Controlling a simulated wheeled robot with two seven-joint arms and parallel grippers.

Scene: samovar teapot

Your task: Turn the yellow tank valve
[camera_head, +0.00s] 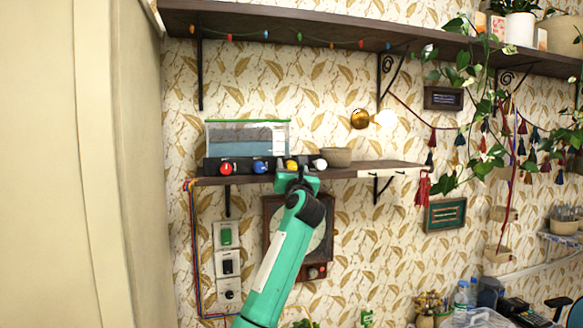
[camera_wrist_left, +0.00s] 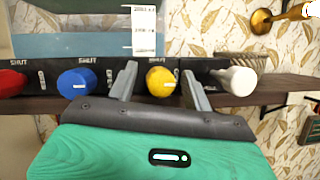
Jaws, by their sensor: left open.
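The yellow tank valve (camera_wrist_left: 161,81) is a round knob on a black strip along the shelf. In the head view the yellow valve (camera_head: 292,164) shows just above my left gripper (camera_head: 297,178). In the left wrist view my left gripper (camera_wrist_left: 160,88) is open, with one finger on each side of the yellow knob. I cannot tell whether either finger touches it. A red valve (camera_head: 226,168), a blue valve (camera_head: 260,166) and a white valve (camera_head: 320,163) sit on the same strip. My right gripper is in neither view.
A clear tank (camera_head: 240,136) stands behind the valves, with a bowl (camera_head: 337,156) to its right. The wooden shelf (camera_head: 385,168) is mostly bare at right. A clock (camera_head: 322,250) and switches (camera_head: 225,236) are on the wall below. A brass fixture (camera_head: 359,119) juts out above.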

